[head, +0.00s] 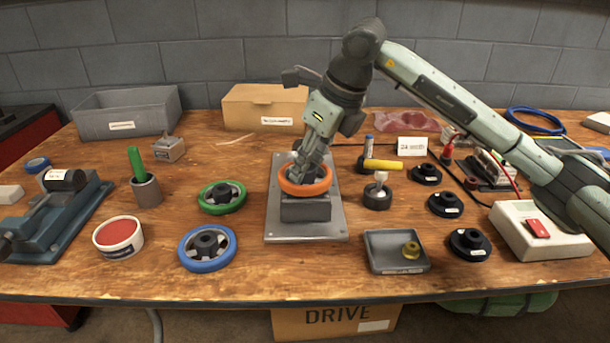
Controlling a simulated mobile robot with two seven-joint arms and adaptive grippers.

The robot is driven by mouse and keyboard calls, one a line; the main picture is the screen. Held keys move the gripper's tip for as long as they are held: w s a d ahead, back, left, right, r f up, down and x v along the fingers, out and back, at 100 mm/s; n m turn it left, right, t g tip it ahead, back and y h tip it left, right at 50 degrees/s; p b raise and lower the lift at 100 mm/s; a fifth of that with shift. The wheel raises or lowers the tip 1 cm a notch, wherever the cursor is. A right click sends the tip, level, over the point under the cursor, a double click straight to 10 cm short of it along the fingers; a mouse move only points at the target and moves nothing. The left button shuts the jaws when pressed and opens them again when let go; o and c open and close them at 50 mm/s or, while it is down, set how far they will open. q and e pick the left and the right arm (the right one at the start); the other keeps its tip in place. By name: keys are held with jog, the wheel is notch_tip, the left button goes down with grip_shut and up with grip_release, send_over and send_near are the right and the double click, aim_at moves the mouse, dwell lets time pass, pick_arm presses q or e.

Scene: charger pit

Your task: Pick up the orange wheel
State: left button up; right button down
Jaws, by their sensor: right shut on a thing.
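The orange wheel (318,188) sits at the block on the grey metal plate (283,233) in the middle of the table. My right gripper (308,178) reaches down from above and is shut on the orange wheel. Its fingers cover the wheel's hub and far rim. Whether the wheel rests on the block or is slightly above it, I cannot tell. My left gripper is not in view.
A green wheel (208,208) and a blue wheel (225,256) lie left of the plate. A grey tray (384,266) and several black knobs (444,205) are to its right. A grey bin (90,119) and cardboard box (240,109) stand behind.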

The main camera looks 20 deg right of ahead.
jog(key=shift+r, duration=0.25)
notch_tip(320, 180, up, 10)
jog(key=shift+f, duration=0.2)
dwell(0.4)
